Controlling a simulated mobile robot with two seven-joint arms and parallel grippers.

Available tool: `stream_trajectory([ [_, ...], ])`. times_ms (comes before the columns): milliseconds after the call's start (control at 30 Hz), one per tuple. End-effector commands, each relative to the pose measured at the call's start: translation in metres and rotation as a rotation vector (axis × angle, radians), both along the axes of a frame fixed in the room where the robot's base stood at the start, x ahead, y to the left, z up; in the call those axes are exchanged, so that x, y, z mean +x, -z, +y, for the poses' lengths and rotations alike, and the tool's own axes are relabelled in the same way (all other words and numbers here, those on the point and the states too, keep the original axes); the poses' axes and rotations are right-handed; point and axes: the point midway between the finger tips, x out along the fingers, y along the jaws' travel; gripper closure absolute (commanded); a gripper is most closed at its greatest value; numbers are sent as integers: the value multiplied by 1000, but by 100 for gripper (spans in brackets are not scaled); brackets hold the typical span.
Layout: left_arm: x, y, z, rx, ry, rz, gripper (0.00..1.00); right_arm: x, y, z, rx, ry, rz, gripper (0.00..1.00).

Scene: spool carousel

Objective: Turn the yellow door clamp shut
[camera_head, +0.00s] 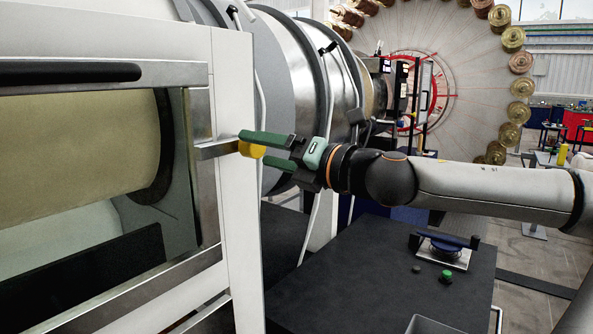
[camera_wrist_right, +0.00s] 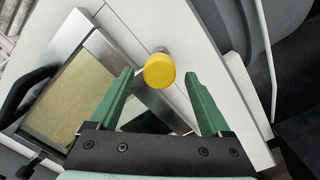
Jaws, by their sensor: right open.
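The yellow door clamp (camera_head: 251,150) is a round knob at the end of a metal bar, by the white frame post at the right edge of the glazed door (camera_head: 200,190). My right gripper (camera_head: 258,148) has come in from the right with its green fingers apart. In the head view the fingers show above and below the clamp. In the right wrist view the clamp (camera_wrist_right: 159,71) lies between the two fingertips, near their ends, with gaps on both sides. I cannot tell its exact depth between them. My left gripper is not in view.
The door has a black handle (camera_head: 70,72) along its top. A dark table (camera_head: 390,285) stands below my right arm, with a blue-and-black device (camera_head: 443,248) and a green button (camera_head: 446,276) on it. Large metal drums (camera_head: 285,80) stand behind the white post.

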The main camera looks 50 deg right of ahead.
Motion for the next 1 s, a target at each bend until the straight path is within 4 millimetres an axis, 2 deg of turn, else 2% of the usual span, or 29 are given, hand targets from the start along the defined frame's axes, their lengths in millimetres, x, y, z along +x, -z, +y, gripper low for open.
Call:
stream_trajectory([
  [67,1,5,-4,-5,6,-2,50,-14,2,-2,-5,4,-3,18],
  [200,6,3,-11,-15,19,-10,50,-36,3,-3,-4,3,-2,18],
  [400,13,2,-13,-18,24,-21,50,-57,4,-4,-1,-1,2,18],
  [600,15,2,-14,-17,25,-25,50,-66,4,-4,1,-3,4,18],
  [1000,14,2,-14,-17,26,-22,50,-66,4,-4,1,-3,4,18],
])
